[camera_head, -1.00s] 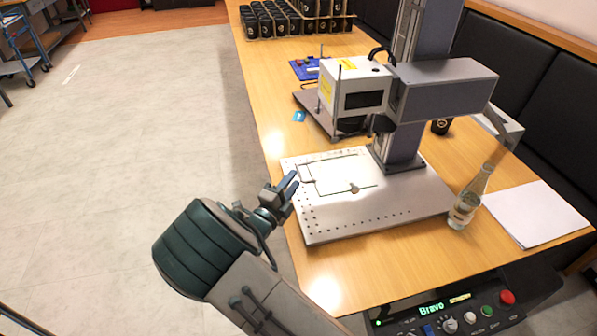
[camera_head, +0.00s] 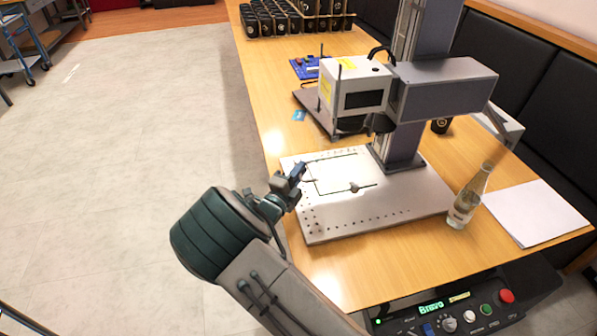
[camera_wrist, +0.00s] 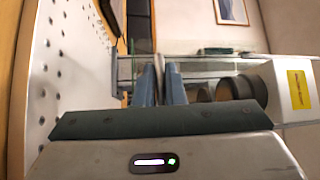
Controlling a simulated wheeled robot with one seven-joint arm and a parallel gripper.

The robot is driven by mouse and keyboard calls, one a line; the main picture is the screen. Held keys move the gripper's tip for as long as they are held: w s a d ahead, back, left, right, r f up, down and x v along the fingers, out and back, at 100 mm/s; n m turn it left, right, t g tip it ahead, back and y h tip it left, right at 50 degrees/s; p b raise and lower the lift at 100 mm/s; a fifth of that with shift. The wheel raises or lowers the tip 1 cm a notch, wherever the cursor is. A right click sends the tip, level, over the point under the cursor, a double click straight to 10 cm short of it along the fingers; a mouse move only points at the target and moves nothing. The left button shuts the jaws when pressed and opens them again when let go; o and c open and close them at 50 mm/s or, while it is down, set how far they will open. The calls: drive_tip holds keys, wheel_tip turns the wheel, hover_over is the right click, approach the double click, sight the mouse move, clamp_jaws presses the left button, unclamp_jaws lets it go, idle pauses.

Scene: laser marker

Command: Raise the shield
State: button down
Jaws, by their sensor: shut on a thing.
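The laser marker's white head (camera_head: 354,88) hangs over its pale, hole-dotted base plate (camera_head: 400,205). Thin dark lines over the plate (camera_head: 335,191) look like edges of the clear shield. In the wrist view a see-through panel, seemingly the shield (camera_wrist: 135,70), shows as faint greenish edges around my fingers. My gripper (camera_head: 298,171) is at the plate's left edge, below and left of the head. In the wrist view its two blue fingers (camera_wrist: 161,84) are close together, shut on a thin part of the shield. The exact grip spot is hard to see.
A control panel (camera_head: 450,312) with a red button is at the front. Black cups (camera_head: 290,20) stand at the back. Open floor (camera_head: 150,140) is to the left.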

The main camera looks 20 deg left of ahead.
drive_tip(key=shift+r, duration=0.2)
wheel_tip(320, 180, up, 15)
drive_tip(key=p, duration=1.3)
drive_tip(key=shift+r, duration=0.2)
drive_tip(key=c, duration=1.5)
unclamp_jaws()
drive_tip(key=shift+f, duration=0.1)
drive_tip(key=shift+c, duration=0.2)
drive_tip(key=shift+s, duration=0.1)
drive_tip(key=b+v, duration=0.2)
drive_tip(key=v, duration=1.1)
drive_tip(key=shift+s, duration=0.35)
drive_tip(key=shift+a, duration=0.1)
